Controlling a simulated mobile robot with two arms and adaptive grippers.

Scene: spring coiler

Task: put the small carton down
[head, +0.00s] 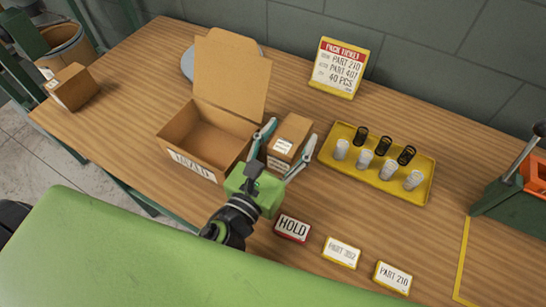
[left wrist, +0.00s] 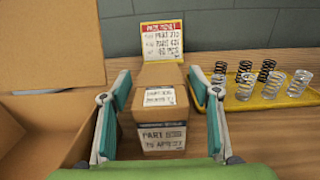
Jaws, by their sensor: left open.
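The small carton (head: 288,139) is a closed brown box with white labels. It stands on the wooden table, just right of the open carton (head: 198,136). My left gripper (head: 283,149) is open, with one finger on each side of the small carton. In the left wrist view the small carton (left wrist: 160,110) sits between the two spread fingers (left wrist: 161,98), with gaps beside it. Its label reads PART, but the number is too blurred to be sure. My right gripper is in neither view.
A yellow tray (head: 428,192) with several dark and silver springs stands to the right. A pack ticket sign (head: 340,68) stands behind. A HOLD sign (head: 292,227) and two part signs (head: 342,252) lie in front. Another small box (head: 71,88) is at the far left.

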